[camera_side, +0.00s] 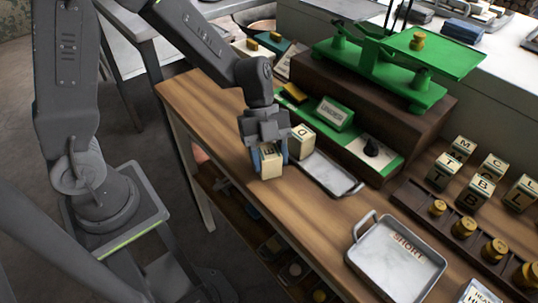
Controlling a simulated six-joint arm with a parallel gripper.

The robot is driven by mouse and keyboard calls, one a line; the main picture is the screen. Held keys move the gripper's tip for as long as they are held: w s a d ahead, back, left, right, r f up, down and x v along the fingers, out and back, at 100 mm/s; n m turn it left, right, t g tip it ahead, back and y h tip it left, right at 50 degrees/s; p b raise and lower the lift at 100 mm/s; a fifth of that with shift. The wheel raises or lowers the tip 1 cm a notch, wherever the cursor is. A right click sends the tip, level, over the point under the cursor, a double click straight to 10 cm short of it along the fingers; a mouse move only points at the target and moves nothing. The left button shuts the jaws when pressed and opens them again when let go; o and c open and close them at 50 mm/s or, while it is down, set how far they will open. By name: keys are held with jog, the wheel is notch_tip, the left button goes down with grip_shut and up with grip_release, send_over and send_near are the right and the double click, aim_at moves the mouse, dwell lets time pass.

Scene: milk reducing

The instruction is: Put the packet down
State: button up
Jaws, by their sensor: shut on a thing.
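A cream packet (270,164) with dark lettering is between the fingers of my gripper (270,155), near the front edge of the wooden table. My gripper is shut on it and points downward. The fingers hide part of the packet's sides. I cannot tell whether its underside touches the tabletop. A second cream packet (301,140), marked with a letter, stands just behind and to the right, at the end of a metal tray (328,174).
A tray marked "SHORT" (397,256) lies at the front right. A green balance scale (395,60) stands on a brown block behind. Lettered blocks (481,190) and brass weights (464,226) line the right. Bare wood (310,215) lies between the trays and the front edge.

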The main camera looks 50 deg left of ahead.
jog(key=o, duration=1)
jog(key=shift+o, duration=0.2)
jog(key=v, duration=1.1)
jog(key=s+a+r+n+t+y, duration=0.2)
jog(key=s+n, duration=0.4)
jog(key=n, duration=0.5)
jog(key=s+a+r+n+t+y, duration=0.2)
jog(key=s+n+t, duration=0.4)
jog(key=n, duration=0.5)
jog(key=shift+s+a+r+n+y, duration=0.3)
jog(key=shift+s+r+y, duration=0.25)
jog(key=shift+r+y, duration=0.5)
jog(key=shift+r, duration=0.15)
